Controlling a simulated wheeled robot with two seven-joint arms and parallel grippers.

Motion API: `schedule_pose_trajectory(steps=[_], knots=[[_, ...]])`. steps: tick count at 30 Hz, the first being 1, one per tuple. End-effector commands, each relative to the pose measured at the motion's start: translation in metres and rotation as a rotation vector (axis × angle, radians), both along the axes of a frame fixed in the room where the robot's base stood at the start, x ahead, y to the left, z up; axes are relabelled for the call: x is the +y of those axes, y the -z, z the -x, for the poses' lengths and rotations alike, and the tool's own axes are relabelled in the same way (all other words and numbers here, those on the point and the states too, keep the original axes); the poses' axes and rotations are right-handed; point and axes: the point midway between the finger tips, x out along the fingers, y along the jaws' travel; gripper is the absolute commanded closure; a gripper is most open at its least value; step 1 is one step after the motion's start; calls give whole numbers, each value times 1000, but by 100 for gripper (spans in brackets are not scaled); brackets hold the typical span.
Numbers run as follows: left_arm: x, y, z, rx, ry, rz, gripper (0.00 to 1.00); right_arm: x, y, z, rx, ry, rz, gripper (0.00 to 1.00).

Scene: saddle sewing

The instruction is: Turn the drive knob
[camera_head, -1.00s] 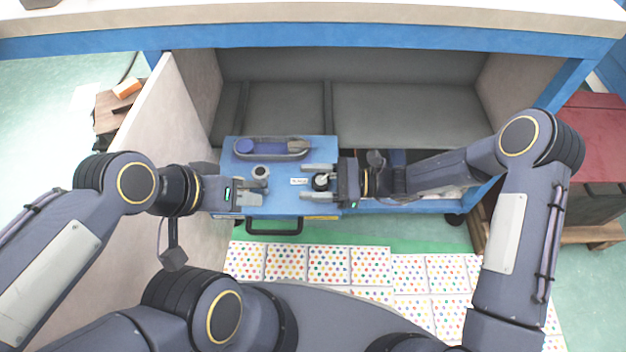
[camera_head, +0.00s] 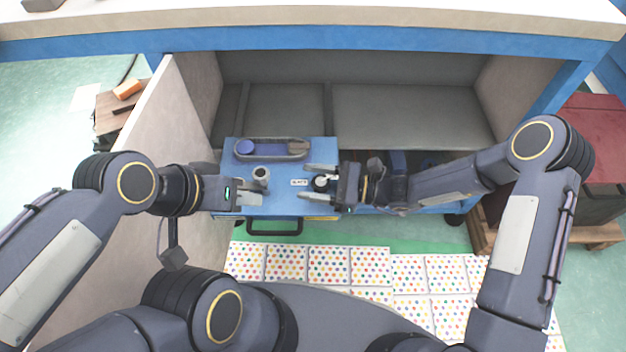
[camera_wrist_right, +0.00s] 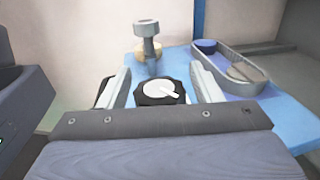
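The drive knob (camera_wrist_right: 172,98) is black with a white top and a white pointer. It stands on the blue table top (camera_head: 290,205), and it also shows in the head view (camera_head: 320,183). My right gripper (camera_head: 319,182) is open, with one finger on each side of the knob. In the right wrist view its fingers (camera_wrist_right: 163,86) stand apart from the knob's sides. My left gripper (camera_head: 253,192) is at the left end of the blue top, beside a grey upright post (camera_head: 261,174). Its finger gap is unclear.
A tray with a blue round piece (camera_head: 270,149) lies at the back of the blue top. A dark handle (camera_head: 274,231) is at its front edge. A pale panel (camera_head: 180,130) stands close on the left. Dotted sheets (camera_head: 330,263) cover the floor in front.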

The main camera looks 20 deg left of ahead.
Motion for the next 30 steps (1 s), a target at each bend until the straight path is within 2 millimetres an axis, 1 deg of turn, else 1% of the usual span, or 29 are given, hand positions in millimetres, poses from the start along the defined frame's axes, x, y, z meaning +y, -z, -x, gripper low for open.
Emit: schedule_pose_trajectory(steps=[8, 11, 14, 21, 25, 30], knots=[[0, 0, 0, 0, 0, 0, 64, 0, 0, 0, 0, 0, 0, 39], [0, -2, 0, 0, 0, 0, 64, -6, -1, -1, 1, 2, 0, 39], [0, -7, 0, 0, 0, 0, 64, -20, -1, -4, 1, 4, 2, 39], [0, -17, 0, 0, 0, 0, 64, -61, -1, -8, 1, 4, 1, 39], [0, -19, 0, 0, 0, 0, 64, -73, -1, -10, 0, 2, 0, 39], [0, -19, 0, 0, 0, 0, 64, -78, 0, -9, 0, -1, 0, 39]])
